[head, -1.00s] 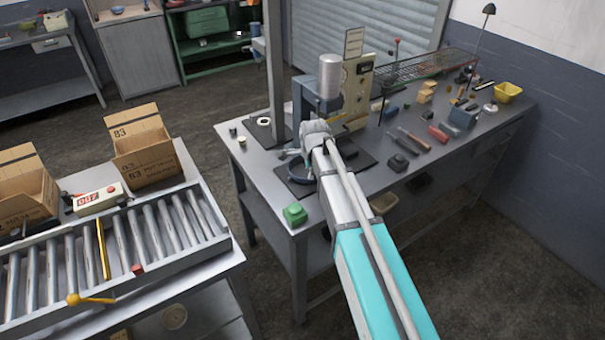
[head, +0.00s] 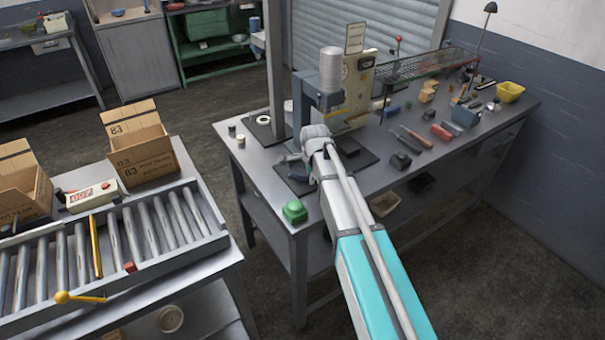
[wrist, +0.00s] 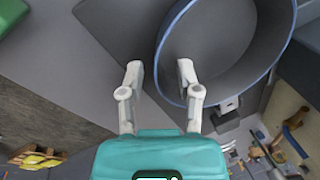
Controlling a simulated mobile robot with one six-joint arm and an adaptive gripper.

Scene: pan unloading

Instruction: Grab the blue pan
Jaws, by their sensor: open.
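The blue pan (wrist: 222,48) fills the upper right of the wrist view, with its blue rim and grey inside showing. It is on a dark mat (head: 290,186) near the front left corner of the workbench. My gripper (wrist: 161,76) is open and empty at the pan's near left side. In the wrist view one finger is outside the rim and the other over the inside, with the rim passing between them. I cannot tell how deep the fingers reach. In the head view my gripper and wrist hide most of the pan.
A green object (head: 294,211) sits on the workbench's front left corner. A grey post and a machine (head: 357,88) stand behind the pan. Tools and small blocks lie to the right. A roller conveyor (head: 125,240) with cardboard boxes (head: 140,150) is at the left.

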